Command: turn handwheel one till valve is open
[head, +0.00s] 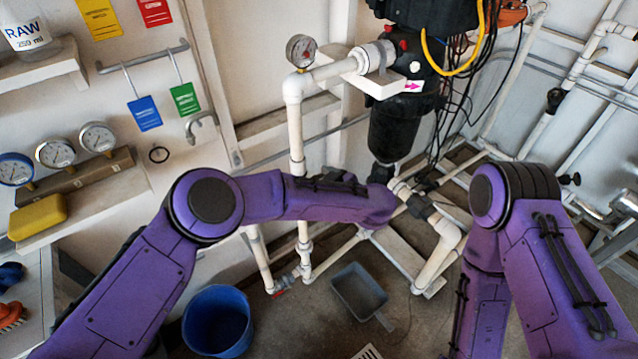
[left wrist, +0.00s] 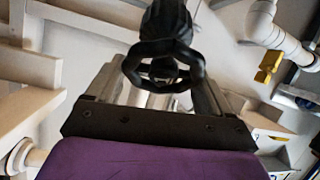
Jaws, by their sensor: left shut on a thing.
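A black handwheel (left wrist: 165,50) with a lobed rim shows in the left wrist view, on a dark stem. My left gripper (left wrist: 157,88) is shut on it, with one grey finger at each side of the rim. In the head view my left arm reaches across to the white pipes below the black reactor vessel (head: 398,130); the arm hides the fingers there. I cannot tell the wheel's number or how far the valve is open. My right arm bends downward at the right of the head view, and its gripper is out of the picture.
White pipes (head: 296,150) with a pressure gauge (head: 300,51) stand left of the vessel. A blue bucket (head: 217,322) and a grey dustpan (head: 358,290) are on the floor. Shelves with gauges (head: 56,153) and a yellow sponge (head: 38,217) line the left wall.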

